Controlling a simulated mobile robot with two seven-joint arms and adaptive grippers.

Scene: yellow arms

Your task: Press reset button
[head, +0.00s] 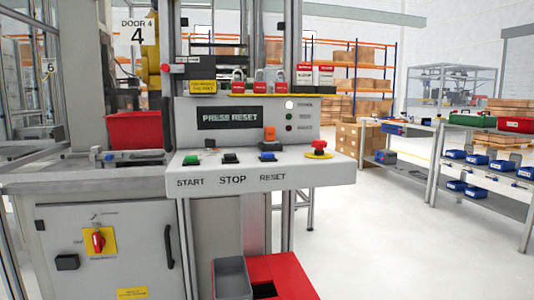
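A light grey control panel (330,172) stands in front of me. Its blue reset button (267,156) sits above the printed word RESET. To its left are the black stop button (231,157) and the green start button (191,160), each above its label. A dark display (230,117) on the upright face reads PRESS RESET. A white lamp (289,104) is bright, with two darker lamps below it. Neither of my grippers is in view.
A red emergency stop (319,148) on a yellow base sits right of the reset button. An orange part (269,134) stands just behind that button. Red padlocks (260,87) sit above the display. A grey bin (232,279) stands below. Open floor lies to the right.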

